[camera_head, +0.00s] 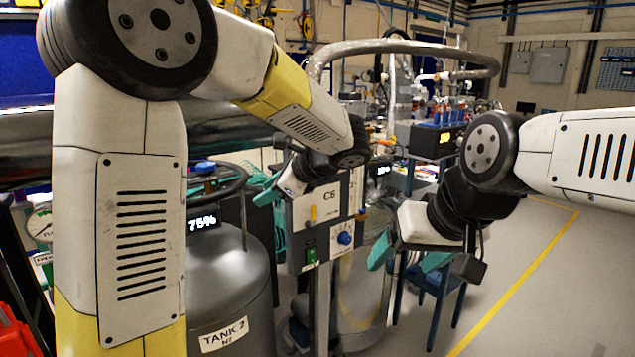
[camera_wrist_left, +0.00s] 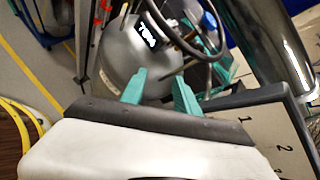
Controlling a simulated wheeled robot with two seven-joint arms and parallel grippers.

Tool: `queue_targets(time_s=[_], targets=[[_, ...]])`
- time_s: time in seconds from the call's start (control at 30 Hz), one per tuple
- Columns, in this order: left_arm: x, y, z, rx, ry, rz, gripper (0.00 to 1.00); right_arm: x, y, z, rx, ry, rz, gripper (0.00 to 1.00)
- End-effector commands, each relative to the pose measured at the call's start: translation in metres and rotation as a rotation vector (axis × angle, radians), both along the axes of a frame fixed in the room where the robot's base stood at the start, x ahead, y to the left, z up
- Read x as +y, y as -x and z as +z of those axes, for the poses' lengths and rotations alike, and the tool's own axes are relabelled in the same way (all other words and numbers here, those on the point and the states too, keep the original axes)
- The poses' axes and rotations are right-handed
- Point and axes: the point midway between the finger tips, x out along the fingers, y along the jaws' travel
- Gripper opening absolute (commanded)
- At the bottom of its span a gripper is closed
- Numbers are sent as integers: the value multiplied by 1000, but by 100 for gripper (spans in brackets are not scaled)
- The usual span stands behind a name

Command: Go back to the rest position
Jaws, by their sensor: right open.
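My left gripper (camera_head: 270,197) hangs in front of the C6 control box in the head view, with a teal fingertip showing at its left side. In the left wrist view its two teal fingers (camera_wrist_left: 160,92) stand apart with nothing between them. My right gripper (camera_head: 407,258) is at the right of the control box in the head view. Its teal fingers point down and to the left, apart and empty.
A grey tank labelled TANK 2 (camera_head: 228,295) with a 75% display stands below my left arm. The C6 control box (camera_head: 328,222) stands on a post between the grippers. A blue stool (camera_head: 437,283) is behind my right gripper. Open floor (camera_head: 560,290) lies at the right.

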Motion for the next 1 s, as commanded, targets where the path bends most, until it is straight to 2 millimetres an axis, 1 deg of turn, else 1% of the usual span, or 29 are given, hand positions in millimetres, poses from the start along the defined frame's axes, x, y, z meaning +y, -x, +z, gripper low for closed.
queue_targets(time_s=[0.03,0.07,0.1,0.17,0.2,0.27,0.3,0.4,0.5,0.6,0.73,0.83,1.0], targets=[[24,23,-3,-12,126,87,37,0,0,0,0,0,0,76],[34,36,-6,-19,203,141,37,0,0,0,0,0,0,76],[45,54,-11,-31,306,213,37,0,0,0,0,0,0,76],[57,81,-18,-57,458,324,37,0,0,0,0,0,0,76],[63,99,-21,-78,560,400,37,0,0,0,0,0,0,76],[67,125,-26,-113,711,516,37,0,0,0,0,0,0,76],[68,141,-28,-140,811,593,37,0,0,0,0,0,0,76],[65,176,-32,-216,1055,788,37,0,0,0,0,0,0,76],[56,202,-31,-295,1273,962,37,0,0,0,0,0,0,76],[49,218,-28,-362,1443,1098,37,0,0,0,0,0,0,76],[42,228,-25,-415,1579,1207,37,0,0,0,0,0,0,76],[39,231,-24,-430,1620,1239,37,0,0,0,0,0,0,76],[39,231,-24,-431,1625,1245,37,0,0,0,0,0,0,76]])
